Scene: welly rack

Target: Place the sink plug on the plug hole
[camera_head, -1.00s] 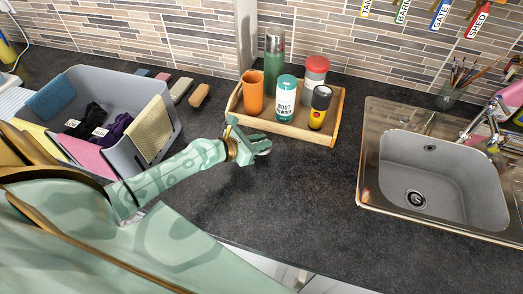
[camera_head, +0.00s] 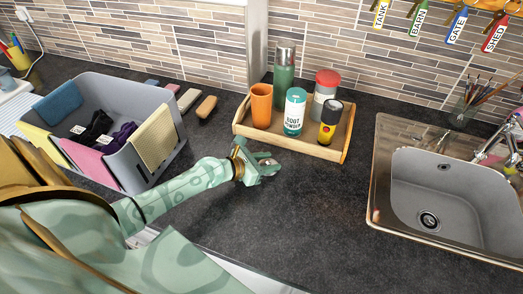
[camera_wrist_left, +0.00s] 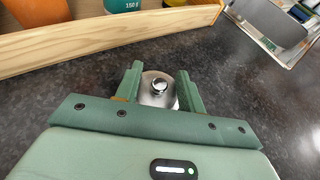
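The sink plug (camera_wrist_left: 158,88) is a round silver disc with a small knob. In the left wrist view it fills the gap between the two green fingers of my left gripper (camera_wrist_left: 160,86), which look shut on it. In the head view the left gripper (camera_head: 266,168) is low over the dark worktop, in front of the wooden tray, with a bit of silver showing at its fingers. The plug hole (camera_head: 429,220) is a dark ringed drain in the floor of the grey sink (camera_head: 400,195), well to the right, uncovered. My right gripper is not in view.
The wooden tray (camera_head: 300,145) holds several bottles and an orange cup (camera_head: 261,105). A grey caddy (camera_head: 125,170) with cloths stands at left. The worktop between gripper and sink is clear.

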